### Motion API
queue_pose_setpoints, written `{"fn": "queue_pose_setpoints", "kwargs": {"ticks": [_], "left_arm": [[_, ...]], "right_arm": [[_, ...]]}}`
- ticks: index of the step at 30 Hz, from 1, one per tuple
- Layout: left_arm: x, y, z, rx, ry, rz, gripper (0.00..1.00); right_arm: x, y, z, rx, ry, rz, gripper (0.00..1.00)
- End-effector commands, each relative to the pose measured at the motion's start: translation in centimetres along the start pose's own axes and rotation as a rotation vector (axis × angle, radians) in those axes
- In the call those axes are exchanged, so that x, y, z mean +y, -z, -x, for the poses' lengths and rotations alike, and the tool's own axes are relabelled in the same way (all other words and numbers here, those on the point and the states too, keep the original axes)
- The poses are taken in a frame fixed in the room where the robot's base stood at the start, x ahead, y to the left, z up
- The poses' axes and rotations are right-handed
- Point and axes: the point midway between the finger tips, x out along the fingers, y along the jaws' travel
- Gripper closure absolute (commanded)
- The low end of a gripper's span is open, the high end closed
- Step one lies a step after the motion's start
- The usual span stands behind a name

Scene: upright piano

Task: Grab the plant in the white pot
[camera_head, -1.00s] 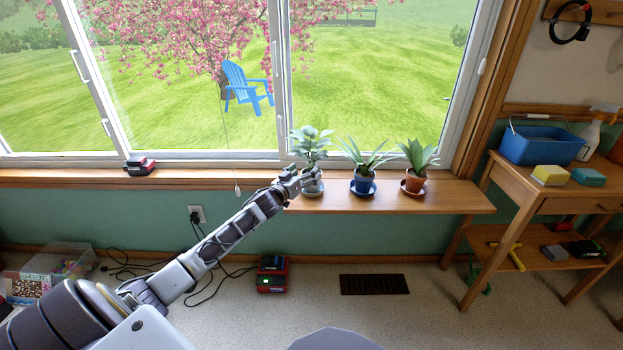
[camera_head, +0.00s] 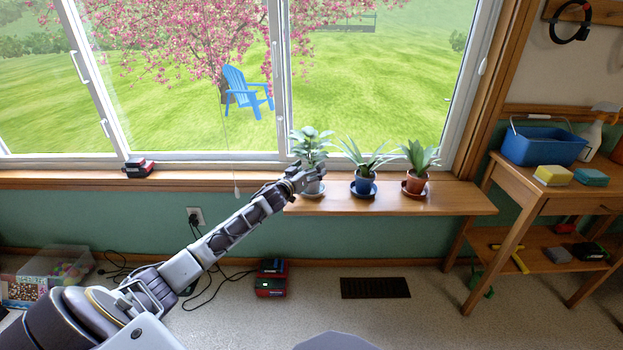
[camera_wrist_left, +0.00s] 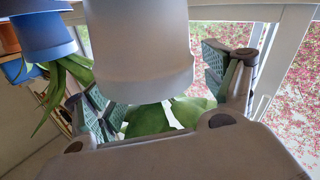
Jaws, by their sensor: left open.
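The plant (camera_head: 311,142) with broad grey-green leaves stands at the left end of the wooden shelf below the window. Its white pot (camera_head: 314,187) is partly hidden by my left gripper (camera_head: 308,175) in the head view. In the left wrist view, which looks upside down, the white pot (camera_wrist_left: 140,45) hangs large in the middle, with green leaves (camera_wrist_left: 150,120) below it. The open fingers of my left gripper (camera_wrist_left: 158,85) stand on either side of the plant, with no visible grip. Whether they touch the pot is unclear. My right gripper is not in view.
A spiky plant in a blue pot (camera_head: 364,185) stands just right, and shows in the left wrist view (camera_wrist_left: 42,35). A plant in a terracotta pot (camera_head: 415,184) is farther right. The window is close behind. A wooden side table (camera_head: 525,190) stands at the right.

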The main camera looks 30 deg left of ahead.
Motion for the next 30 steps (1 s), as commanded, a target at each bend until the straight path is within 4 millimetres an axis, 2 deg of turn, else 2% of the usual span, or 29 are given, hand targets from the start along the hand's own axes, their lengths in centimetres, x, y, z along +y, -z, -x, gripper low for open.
{"fn": "queue_pose_setpoints", "kwargs": {"ticks": [6, 21, 23, 24, 30], "left_arm": [[0.00, -0.02, 0.01, 0.000, 0.000, 0.000, 0.16], [-0.02, -0.20, 0.04, -0.003, 0.001, -0.001, 0.79], [0.01, -0.11, 0.03, -0.001, 0.000, -0.001, 0.83], [0.01, -0.14, 0.03, -0.002, 0.000, 0.000, 0.90], [0.01, -0.24, 0.05, -0.004, 0.000, 0.000, 0.90]], "right_arm": [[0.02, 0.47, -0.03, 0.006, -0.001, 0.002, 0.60], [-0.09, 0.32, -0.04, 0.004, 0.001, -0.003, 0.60], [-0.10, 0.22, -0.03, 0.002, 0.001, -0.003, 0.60], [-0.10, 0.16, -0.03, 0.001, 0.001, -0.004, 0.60], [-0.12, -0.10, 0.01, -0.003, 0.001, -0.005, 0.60]]}}
